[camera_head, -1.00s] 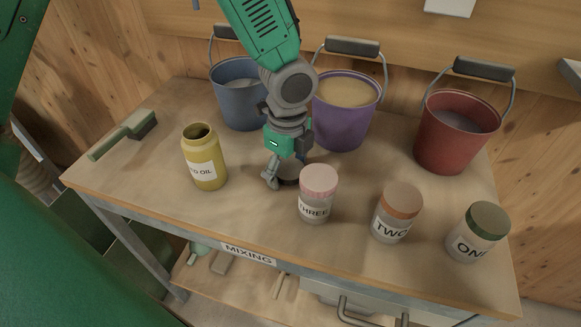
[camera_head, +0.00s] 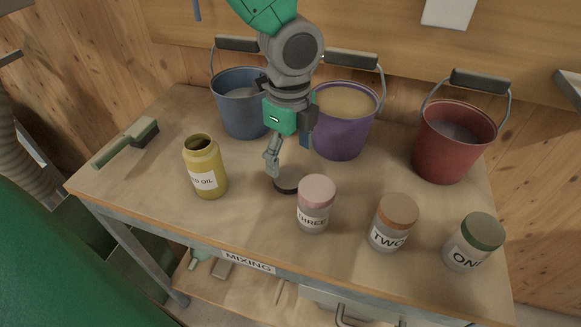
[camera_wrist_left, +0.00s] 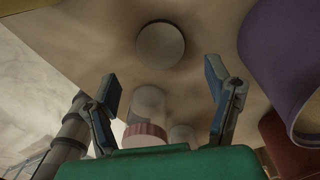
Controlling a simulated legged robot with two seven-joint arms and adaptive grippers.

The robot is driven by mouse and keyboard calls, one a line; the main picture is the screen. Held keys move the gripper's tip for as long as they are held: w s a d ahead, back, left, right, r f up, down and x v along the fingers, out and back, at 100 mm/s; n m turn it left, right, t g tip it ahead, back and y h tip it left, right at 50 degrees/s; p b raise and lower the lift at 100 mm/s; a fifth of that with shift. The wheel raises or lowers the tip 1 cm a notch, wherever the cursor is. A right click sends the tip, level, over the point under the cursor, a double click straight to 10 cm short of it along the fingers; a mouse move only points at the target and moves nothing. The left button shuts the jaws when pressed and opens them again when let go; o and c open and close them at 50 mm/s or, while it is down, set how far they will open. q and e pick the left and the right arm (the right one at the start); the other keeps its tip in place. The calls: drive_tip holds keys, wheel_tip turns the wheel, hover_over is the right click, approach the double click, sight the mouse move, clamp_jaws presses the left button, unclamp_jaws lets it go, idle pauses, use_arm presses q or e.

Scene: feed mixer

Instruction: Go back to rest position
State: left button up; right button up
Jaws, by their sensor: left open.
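My left gripper (camera_head: 289,155) hangs over the middle of the workbench (camera_head: 245,213), pointing down. It is open and empty. Its two fingers stand wide apart in the left wrist view (camera_wrist_left: 161,82), with nothing between the pads. A dark round lid (camera_head: 287,181) lies on the bench just below the gripper, apart from it. It also shows in the left wrist view (camera_wrist_left: 160,45). My right gripper is not in view.
The yellow oil jar (camera_head: 204,166), open on top, stands left of the gripper. Jars THREE (camera_head: 315,204), TWO (camera_head: 392,223) and ONE (camera_head: 473,242) line the front. Blue (camera_head: 242,112), purple (camera_head: 341,134) and red (camera_head: 447,150) buckets stand behind. A brush (camera_head: 126,142) lies far left.

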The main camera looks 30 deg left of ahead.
use_arm(q)
wheel_tip(320, 180, up, 5)
drive_tip(key=shift+r+p, duration=0.2)
drive_tip(key=shift+p, duration=0.2)
